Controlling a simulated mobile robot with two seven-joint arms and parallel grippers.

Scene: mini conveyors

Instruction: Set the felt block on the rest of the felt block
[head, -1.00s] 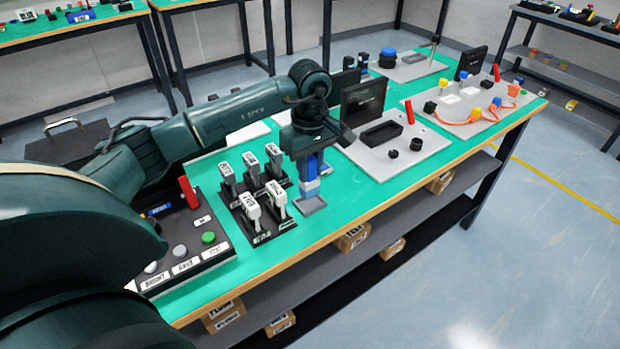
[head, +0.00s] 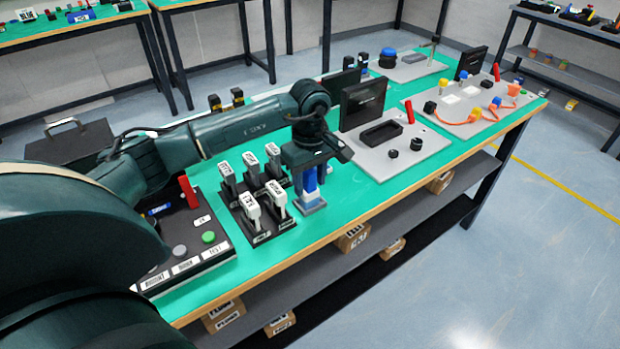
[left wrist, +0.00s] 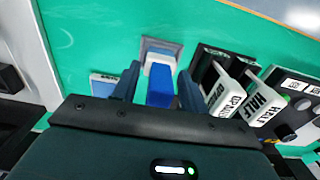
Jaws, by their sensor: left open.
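The felt block (head: 311,183), blue with a pale lower end, stands upright at its rest (head: 315,208), a small grey square piece on the green table. My left gripper (head: 308,180) is above it, pointing down, with its fingers on either side of the block. In the left wrist view the blue block (left wrist: 160,88) is between the two open fingers (left wrist: 156,88), with gaps beside it. Its pale end is over the grey rest (left wrist: 148,42); the exact contact is hard to see. My right gripper is not in view.
A black rack of several grey-handled levers (head: 258,238) stands close left of the block. A button panel (head: 200,262) is further left. A grey plate with a black tray (head: 352,150) and dark screen is to the right. The table's front edge is close.

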